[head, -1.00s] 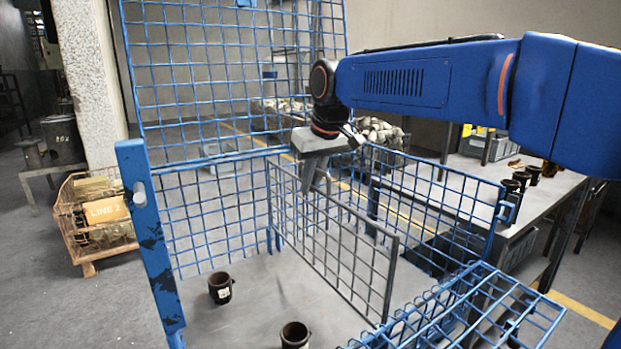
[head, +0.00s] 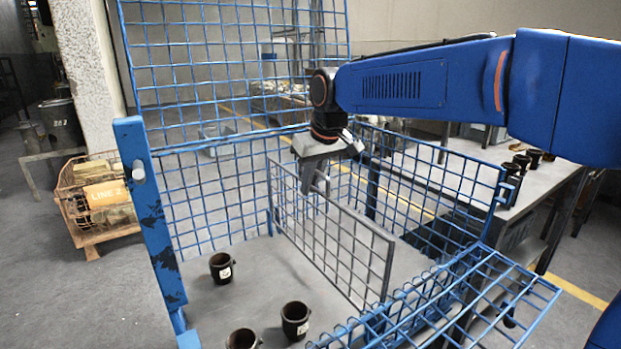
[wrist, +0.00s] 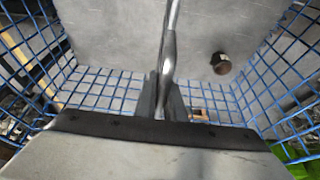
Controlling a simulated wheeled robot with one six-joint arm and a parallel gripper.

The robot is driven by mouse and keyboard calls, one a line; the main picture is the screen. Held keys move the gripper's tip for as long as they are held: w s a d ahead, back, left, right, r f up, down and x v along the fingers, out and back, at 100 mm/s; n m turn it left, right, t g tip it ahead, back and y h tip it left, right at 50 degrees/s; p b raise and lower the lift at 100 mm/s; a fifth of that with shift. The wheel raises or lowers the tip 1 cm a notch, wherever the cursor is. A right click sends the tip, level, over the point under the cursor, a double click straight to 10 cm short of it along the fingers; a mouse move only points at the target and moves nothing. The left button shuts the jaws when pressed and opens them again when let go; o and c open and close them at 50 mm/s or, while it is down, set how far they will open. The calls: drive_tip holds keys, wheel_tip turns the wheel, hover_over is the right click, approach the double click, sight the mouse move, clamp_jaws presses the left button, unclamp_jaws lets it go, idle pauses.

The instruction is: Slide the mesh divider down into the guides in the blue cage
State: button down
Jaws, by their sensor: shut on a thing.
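The mesh divider (head: 388,268) is a grey wire panel standing upright inside the blue cage (head: 150,222), running from the back wall toward the front. My gripper (head: 314,184) is shut on its top edge, toward the back end. In the wrist view the divider (wrist: 170,42) shows edge-on between my fingers (wrist: 172,106), with the cage's blue mesh (wrist: 100,92) on both sides. The divider's back end is close to the back wall and its front end close to the front wall. I cannot tell whether its edges are in the guides.
Several dark pots stand on the cage floor left of the divider, one of them (head: 221,268) toward the back. The cage's front flap (head: 500,300) is folded outward. A bench (head: 480,150) with dark pots stands at the right, and a wire crate (head: 75,215) at the left.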

sight(311, 198)
drive_tip(key=shift+f, duration=2.05)
drive_tip(key=c, duration=1.3)
unclamp_jaws()
drive_tip(key=shift+f, duration=0.15)
drive_tip(key=shift+r, duration=3.55)
drive_tip(key=shift+s+d, duration=0.1)
